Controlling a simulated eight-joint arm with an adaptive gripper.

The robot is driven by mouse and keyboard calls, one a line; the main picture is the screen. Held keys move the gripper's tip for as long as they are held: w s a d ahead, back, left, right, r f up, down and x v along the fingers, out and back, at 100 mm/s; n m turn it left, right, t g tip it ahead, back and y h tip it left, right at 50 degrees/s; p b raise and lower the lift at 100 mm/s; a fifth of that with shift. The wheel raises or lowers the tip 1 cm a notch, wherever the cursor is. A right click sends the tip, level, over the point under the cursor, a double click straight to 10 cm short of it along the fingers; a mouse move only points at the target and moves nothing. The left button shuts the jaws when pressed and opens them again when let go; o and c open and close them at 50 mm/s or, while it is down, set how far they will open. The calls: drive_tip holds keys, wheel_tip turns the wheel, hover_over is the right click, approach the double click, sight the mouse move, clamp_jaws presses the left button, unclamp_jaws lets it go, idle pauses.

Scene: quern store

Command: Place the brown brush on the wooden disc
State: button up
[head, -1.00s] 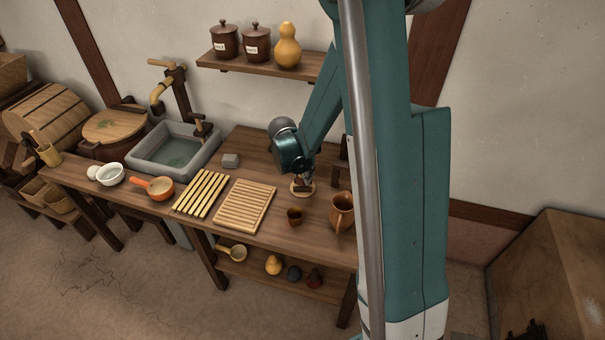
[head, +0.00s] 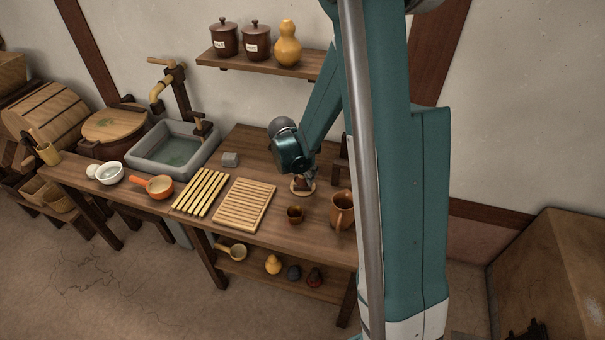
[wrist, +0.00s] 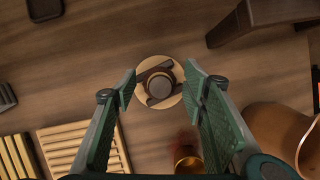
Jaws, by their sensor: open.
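The wooden disc (wrist: 168,104) lies flat on the table, a pale round in the middle of the wrist view; it also shows in the head view (head: 303,192). The brown brush (wrist: 158,84), dark with a round greyish top seen from above, rests on the disc within its rim. In the head view the brush (head: 299,183) is small and partly hidden by my gripper. My gripper (wrist: 162,86) is open and empty, its fingers apart on either side of the brush and disc as seen from above. In the head view the fingertips are hard to make out.
A small brown cup (head: 295,215) and a brown jug (head: 341,211) stand close in front of the disc. A slatted wooden rack (head: 244,205) lies to the left. A dark wooden stand (wrist: 260,20) is near the back right.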

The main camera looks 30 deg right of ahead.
drive_tip(key=shift+r, duration=0.1)
drive_tip(key=shift+r+p, duration=0.6)
drive_tip(key=shift+p, duration=0.05)
drive_tip(key=p+v, duration=0.1)
drive_tip(key=v, duration=1)
drive_tip(key=shift+s+a+r+p, duration=0.15)
drive_tip(key=shift+r+p, duration=0.2)
drive_tip(key=shift+p, duration=0.05)
drive_tip(key=s+a+r+m+t+y, duration=0.2)
drive_tip(key=s+a+r+m, duration=0.4)
drive_tip(key=s+r+m, duration=0.5)
drive_tip(key=s+a+r+m+t+y, duration=0.1)
drive_tip(key=s+a+r+m, duration=0.2)
drive_tip(key=s+m, duration=0.3)
drive_tip(key=s+a+r+m+t, duration=0.2)
drive_tip(key=s+a+r+m, duration=0.2)
drive_tip(key=s+m, duration=0.3)
drive_tip(key=shift+s+a+y, duration=0.25)
drive_tip(key=shift+s+y, duration=0.15)
drive_tip(key=shift+s, duration=0.1)
